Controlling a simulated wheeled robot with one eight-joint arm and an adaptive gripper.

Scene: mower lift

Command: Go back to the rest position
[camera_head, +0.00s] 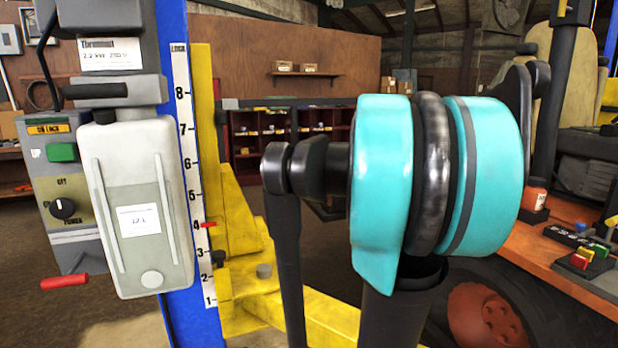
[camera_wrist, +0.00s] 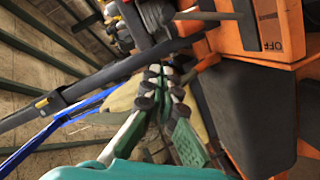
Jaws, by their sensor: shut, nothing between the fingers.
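My gripper (camera_wrist: 161,72) shows in the wrist view, its green-and-grey fingers with dark pads brought together and nothing between them. It points toward a blurred clutter of dark and orange parts, and I cannot tell that it touches anything. In the head view my own teal and black arm fills the middle right, and the gripper is not visible there. The lift's blue post (camera_head: 174,200) stands at left with a numbered scale (camera_head: 196,170); a red pointer (camera_head: 207,225) sits near the 4.
Left of the post is a control box (camera_head: 60,205) with a green button, a black knob and a red lever (camera_head: 64,282). Yellow lift arms (camera_head: 262,295) reach low behind my arm. An orange machine (camera_head: 570,262) with a large wheel (camera_head: 500,310) stands close at right. Shelves line the back.

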